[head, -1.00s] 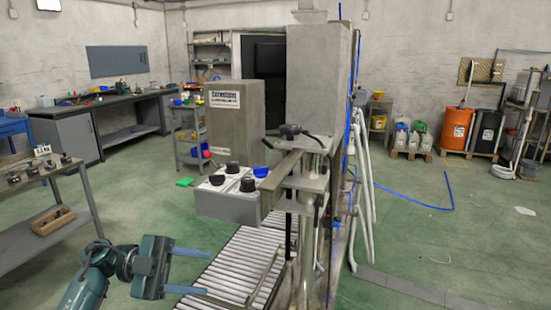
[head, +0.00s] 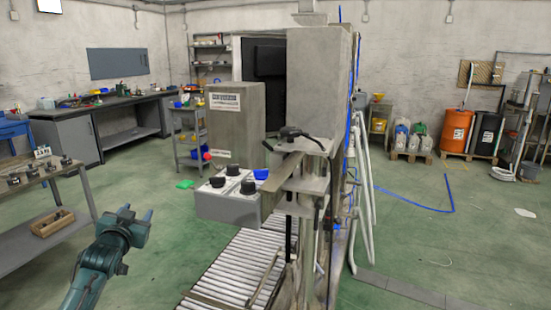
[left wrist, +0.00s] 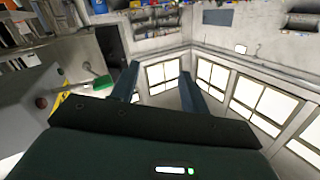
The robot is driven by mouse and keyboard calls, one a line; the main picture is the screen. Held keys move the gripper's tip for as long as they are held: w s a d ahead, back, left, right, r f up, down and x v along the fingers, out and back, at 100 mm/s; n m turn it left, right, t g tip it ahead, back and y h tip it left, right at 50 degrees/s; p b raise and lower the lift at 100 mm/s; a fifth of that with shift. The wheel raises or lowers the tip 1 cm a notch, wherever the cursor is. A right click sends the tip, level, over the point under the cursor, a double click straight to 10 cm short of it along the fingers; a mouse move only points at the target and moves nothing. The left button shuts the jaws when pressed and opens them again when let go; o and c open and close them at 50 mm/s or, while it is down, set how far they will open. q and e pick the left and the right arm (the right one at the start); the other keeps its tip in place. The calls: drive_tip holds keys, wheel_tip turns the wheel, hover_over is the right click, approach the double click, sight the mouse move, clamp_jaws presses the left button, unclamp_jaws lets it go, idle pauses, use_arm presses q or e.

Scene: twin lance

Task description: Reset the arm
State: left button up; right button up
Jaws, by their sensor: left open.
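My left gripper (head: 137,214) is at the lower left of the head view, with its fingers pointing up and away from me. It is over open green floor, left of the roller conveyor. In the left wrist view its two fingers (left wrist: 160,90) stand apart with nothing between them, so it is open and empty. Behind them that view shows windows and a wall, tilted. My right gripper is in neither view.
A grey control box (head: 228,208) with black and blue knobs stands on the machine, above the roller conveyor (head: 232,270), right of my left gripper. A workbench (head: 30,196) with small parts on top and a wooden box below is at left. Green floor is free between them.

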use_arm(q)
drive_tip(key=s+d+f+m+g+h, duration=0.1)
drive_tip(key=s+d+f+g+h, duration=0.1)
drive_tip(key=s+d+f, duration=0.6)
drive_tip(key=s+d+f+g+h, duration=0.15)
drive_tip(key=s+d+f, duration=0.25)
drive_tip(key=s+f, duration=0.7)
drive_tip(key=s+d+f+g+h, duration=0.1)
drive_tip(key=s+d+f, duration=0.2)
drive_tip(key=s, duration=0.7)
drive_tip(key=s+d+f+g+h, duration=0.1)
drive_tip(key=s+d+f, duration=0.3)
drive_tip(key=s, duration=0.6)
drive_tip(key=shift+s+d+f+n+g, duration=0.15)
drive_tip(key=shift+s+d+n+g, duration=0.3)
drive_tip(key=shift+d, duration=0.75)
drive_tip(key=shift+w, duration=0.15)
